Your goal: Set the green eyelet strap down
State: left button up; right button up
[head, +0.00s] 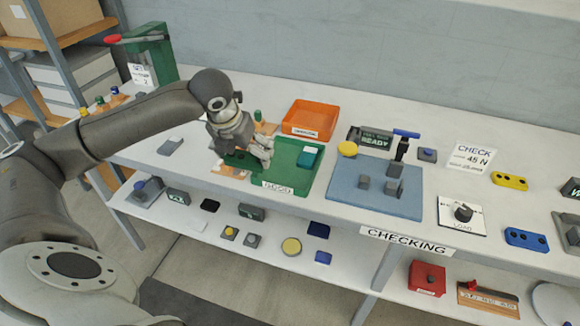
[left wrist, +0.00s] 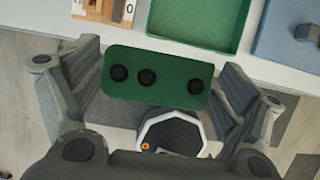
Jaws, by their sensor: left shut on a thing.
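The green eyelet strap (left wrist: 165,80) shows in the left wrist view as a flat green plate with black round eyelets. It spans between the two fingers of my left gripper (left wrist: 160,85), which is shut on it. The tray's wall also shows in the left wrist view (left wrist: 193,44), beyond the strap. My right gripper is not in view.
A teal block (head: 307,157) is in the green tray. An orange tray (head: 310,118) stands behind it. A blue fixture plate (head: 350,200) with grey blocks is to the right. A green press (head: 152,55) stands at the back left. A shelf with small parts runs below the bench.

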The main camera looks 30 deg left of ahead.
pick_arm(q)
jog(key=shift+w+f, duration=0.1)
jog(key=shift+w, duration=0.4)
jog(key=w+d+f+p, duration=0.2)
jog(key=w+f, duration=0.1)
jog(key=w, duration=0.5)
send_near(289, 169)
jog(key=shift+w+a+f+p, duration=0.3)
jog(key=shift+w+a+f, duration=0.2)
jog(key=shift+w+f, duration=0.2)
jog(key=shift+w+d+f, duration=0.1)
jog(key=shift+w+f, duration=0.3)
jog(key=shift+f, duration=0.15)
jog(key=shift+w+f, duration=0.1)
jog(key=shift+f, duration=1.6)
jog(key=o, duration=0.6)
